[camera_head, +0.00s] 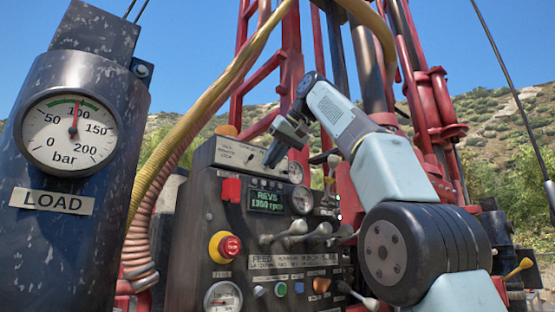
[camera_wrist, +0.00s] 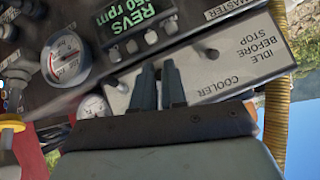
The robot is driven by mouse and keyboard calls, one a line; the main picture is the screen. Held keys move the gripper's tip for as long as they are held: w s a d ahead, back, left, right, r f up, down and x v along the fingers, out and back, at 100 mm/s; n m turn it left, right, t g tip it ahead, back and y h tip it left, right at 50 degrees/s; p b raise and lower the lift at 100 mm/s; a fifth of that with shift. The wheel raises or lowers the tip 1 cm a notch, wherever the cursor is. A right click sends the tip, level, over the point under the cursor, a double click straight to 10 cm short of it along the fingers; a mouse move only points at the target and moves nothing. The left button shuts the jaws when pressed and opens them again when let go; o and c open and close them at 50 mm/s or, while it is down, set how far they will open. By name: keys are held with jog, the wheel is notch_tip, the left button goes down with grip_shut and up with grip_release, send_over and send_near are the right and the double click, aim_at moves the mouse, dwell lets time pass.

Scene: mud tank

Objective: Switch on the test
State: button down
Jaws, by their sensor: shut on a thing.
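The dark control box (camera_head: 205,170) stands in the middle of the head view. A pale labelled plate (camera_wrist: 235,65) on it reads COOLER and IDLE BEFORE STOP in the wrist view. My gripper (camera_head: 270,157) reaches down to the top right of the box. In the wrist view my gripper (camera_wrist: 159,68) has its dark fingers close together over the plate, beside the COOLER label. It is shut on a small part, likely a switch, that the fingers hide. A small dark toggle (camera_wrist: 207,52) stands apart, to the right of the fingers. No label reading TEST is legible.
A red-and-yellow stop button (camera_head: 226,247), a red cover (camera_head: 231,190) and several levers (camera_head: 296,228) crowd the box front. A LOAD pressure gauge (camera_head: 72,130) stands left, by a yellow hose (camera_head: 190,120).

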jog(key=shift+w+f, duration=0.1)
jog(key=shift+w, duration=0.05)
jog(key=c, duration=1.4)
grip_release()
jog(key=shift+w, duration=0.15)
jog(key=shift+o, duration=1.1)
jog(key=shift+s+d, duration=0.15)
jog(key=shift+s, duration=0.05)
jog(key=s+d, duration=0.8)
jog(key=s, duration=0.1)
jog(key=shift+s+d+r, duration=0.15)
jog(key=shift+d+r, duration=0.1)
jog(key=shift+r, duration=0.1)
